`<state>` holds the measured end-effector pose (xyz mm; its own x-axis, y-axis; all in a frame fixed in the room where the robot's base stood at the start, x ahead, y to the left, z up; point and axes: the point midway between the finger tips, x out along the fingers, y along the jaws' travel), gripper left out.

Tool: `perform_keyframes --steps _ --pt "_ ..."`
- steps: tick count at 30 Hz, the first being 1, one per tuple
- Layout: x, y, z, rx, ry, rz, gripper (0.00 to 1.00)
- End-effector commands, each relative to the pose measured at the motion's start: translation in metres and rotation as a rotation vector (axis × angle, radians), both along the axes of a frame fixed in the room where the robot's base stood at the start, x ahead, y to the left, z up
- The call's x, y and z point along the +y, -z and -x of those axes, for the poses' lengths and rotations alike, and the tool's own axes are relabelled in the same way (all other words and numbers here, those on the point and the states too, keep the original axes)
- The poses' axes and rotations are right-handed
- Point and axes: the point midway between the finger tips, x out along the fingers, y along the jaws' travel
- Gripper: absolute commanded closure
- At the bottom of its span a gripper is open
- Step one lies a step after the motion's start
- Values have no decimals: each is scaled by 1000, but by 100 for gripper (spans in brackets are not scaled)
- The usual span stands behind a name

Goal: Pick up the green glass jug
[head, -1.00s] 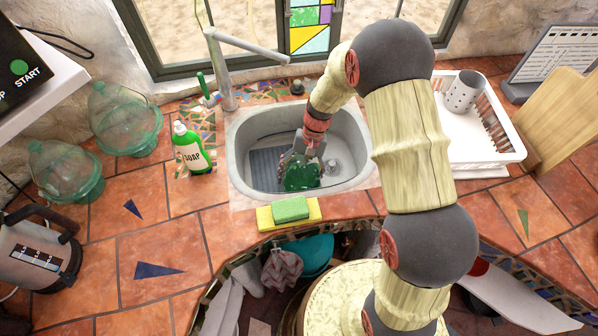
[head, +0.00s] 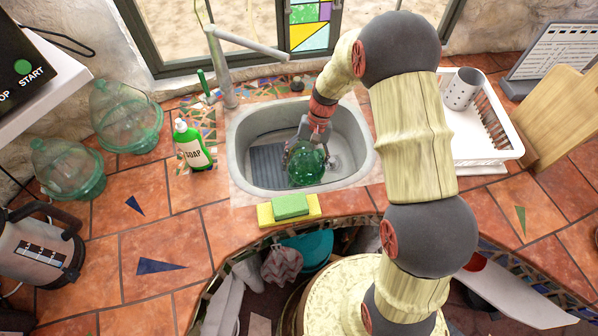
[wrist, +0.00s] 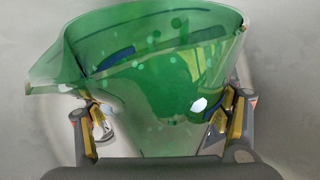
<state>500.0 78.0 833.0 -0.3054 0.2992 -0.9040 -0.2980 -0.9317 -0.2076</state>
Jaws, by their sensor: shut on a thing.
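The green glass jug (head: 306,166) is in the sink basin (head: 243,140), below my gripper (head: 312,146). In the wrist view the jug (wrist: 150,70) fills the middle, its wide rim and spout toward the left. My gripper's fingers (wrist: 160,122) sit on either side of the jug and are shut on it. In the head view the gripper hides part of the jug's upper side. I cannot tell whether the jug's base touches the sink floor.
The faucet (head: 222,75) stands behind the sink at the left. A soap bottle (head: 192,150) is left of the sink, and a green and yellow sponge (head: 290,207) lies at its front edge. A white dish rack (head: 480,150) stands on the right. Two large glass bottles are at the far left.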

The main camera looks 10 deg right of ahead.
Motion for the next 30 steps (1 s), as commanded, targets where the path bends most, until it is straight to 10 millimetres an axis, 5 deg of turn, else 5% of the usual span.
perform_keyframes --steps 15,30 --pt "-70 -53 -72 -1 2 0 63" --pt "-79 -75 -80 -1 1 1 63"
